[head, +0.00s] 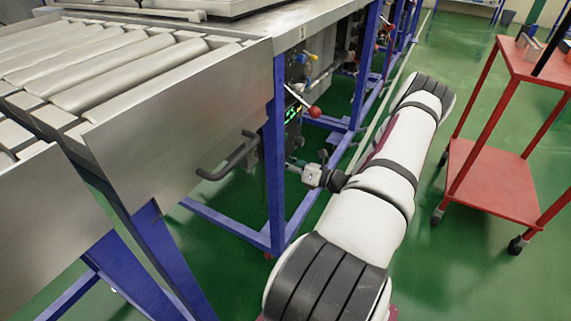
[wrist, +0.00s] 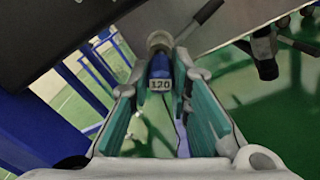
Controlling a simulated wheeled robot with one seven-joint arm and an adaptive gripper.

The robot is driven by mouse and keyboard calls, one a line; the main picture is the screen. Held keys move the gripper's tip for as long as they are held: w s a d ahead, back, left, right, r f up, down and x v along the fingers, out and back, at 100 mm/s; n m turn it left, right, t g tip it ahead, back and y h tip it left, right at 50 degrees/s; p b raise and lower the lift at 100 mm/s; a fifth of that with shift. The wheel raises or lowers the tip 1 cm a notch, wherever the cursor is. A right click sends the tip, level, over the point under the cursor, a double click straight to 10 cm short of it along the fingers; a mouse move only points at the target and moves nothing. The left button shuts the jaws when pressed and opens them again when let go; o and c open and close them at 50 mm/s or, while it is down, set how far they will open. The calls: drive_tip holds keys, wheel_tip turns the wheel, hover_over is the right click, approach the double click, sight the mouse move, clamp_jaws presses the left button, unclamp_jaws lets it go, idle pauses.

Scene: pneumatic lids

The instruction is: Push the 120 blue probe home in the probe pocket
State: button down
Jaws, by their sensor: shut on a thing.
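The 120 blue probe (wrist: 160,69) shows in the wrist view, with a white label reading 120 on its near end. My gripper (wrist: 158,85) is shut on it, one teal-padded finger on each side. Beyond the blue body is a grey-beige round collar (wrist: 159,40) under a dark edge. I cannot tell whether this collar is the probe pocket or part of the probe, nor how deep the probe sits. In the head view my gripper (head: 294,166) is low beside a blue frame leg, and the probe cannot be made out there.
The blue leg (head: 276,150) of the roller conveyor (head: 180,110) stands close to my gripper. A dark handle (head: 230,158) juts out left of it. A red-knobbed lever (head: 314,111) is above. A red cart (head: 490,180) stands right, with green floor between.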

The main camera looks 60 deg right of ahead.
drive_tip(key=shift+w+a, duration=0.1)
drive_tip(key=shift+w, duration=1.1)
drive_tip(key=c, duration=1.4)
unclamp_jaws()
drive_tip(key=shift+s, duration=0.15)
drive_tip(key=s+p, duration=0.1)
drive_tip(key=s, duration=0.5)
drive_tip(key=shift+s+d, duration=0.3)
drive_tip(key=shift+s, duration=0.05)
drive_tip(key=s, duration=1.2)
drive_tip(key=shift+d, duration=0.45)
drive_tip(key=shift+s, duration=0.1)
